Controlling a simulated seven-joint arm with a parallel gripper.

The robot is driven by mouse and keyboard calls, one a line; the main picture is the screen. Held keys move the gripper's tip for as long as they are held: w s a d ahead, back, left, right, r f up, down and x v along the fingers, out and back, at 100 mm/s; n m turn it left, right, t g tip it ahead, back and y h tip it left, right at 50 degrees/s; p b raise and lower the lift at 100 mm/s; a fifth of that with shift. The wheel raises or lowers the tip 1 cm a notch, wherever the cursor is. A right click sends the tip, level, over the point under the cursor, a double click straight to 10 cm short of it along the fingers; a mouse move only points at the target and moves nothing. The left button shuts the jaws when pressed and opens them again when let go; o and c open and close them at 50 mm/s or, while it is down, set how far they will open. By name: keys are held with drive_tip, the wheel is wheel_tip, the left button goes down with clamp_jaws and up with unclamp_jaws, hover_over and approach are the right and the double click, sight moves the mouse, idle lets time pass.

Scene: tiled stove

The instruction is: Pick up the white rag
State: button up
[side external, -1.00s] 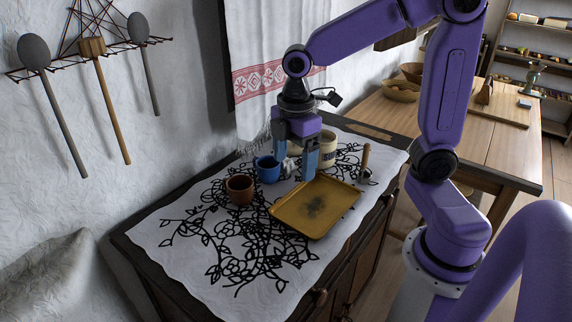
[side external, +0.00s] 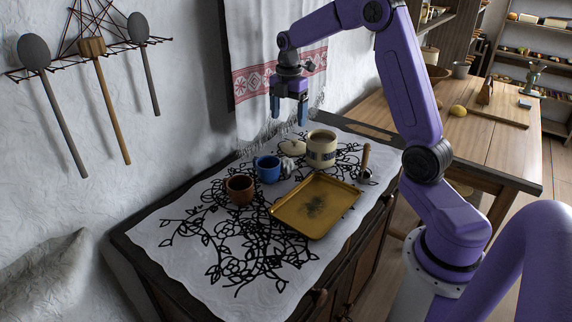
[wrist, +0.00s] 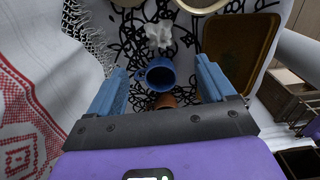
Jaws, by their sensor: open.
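The white rag (side external: 288,165) is a small crumpled bundle on the patterned cloth, just right of the blue mug (side external: 268,168). In the wrist view the rag (wrist: 158,36) shows at top centre, beyond the blue mug (wrist: 160,74). My gripper (side external: 289,115) is open and empty, raised well above the table near the hanging towel. In the wrist view its blue fingers (wrist: 160,88) are spread wide, with the mug seen between them.
A brown cup (side external: 240,189), a yellow tray (side external: 290,215), a cream jar (side external: 321,150) and a pale lid (side external: 292,147) stand around the rag. A wooden-handled tool (side external: 365,163) is at the right. The fringed towel (side external: 255,85) hangs close behind my gripper.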

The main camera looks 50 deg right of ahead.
hover_over(286, 159)
drive_tip(key=f, duration=1)
drive_tip(key=shift+s+d+f, duration=0.1)
drive_tip(key=shift+d+f, duration=0.05)
drive_tip(key=shift+d, duration=0.2)
drive_tip(key=shift+a+f, duration=0.2)
drive_tip(key=shift+f, duration=1.1)
drive_tip(key=shift+a+f, duration=0.2)
drive_tip(key=shift+f, duration=1.1)
drive_tip(key=c, duration=1)
drive_tip(key=shift+c, duration=0.2)
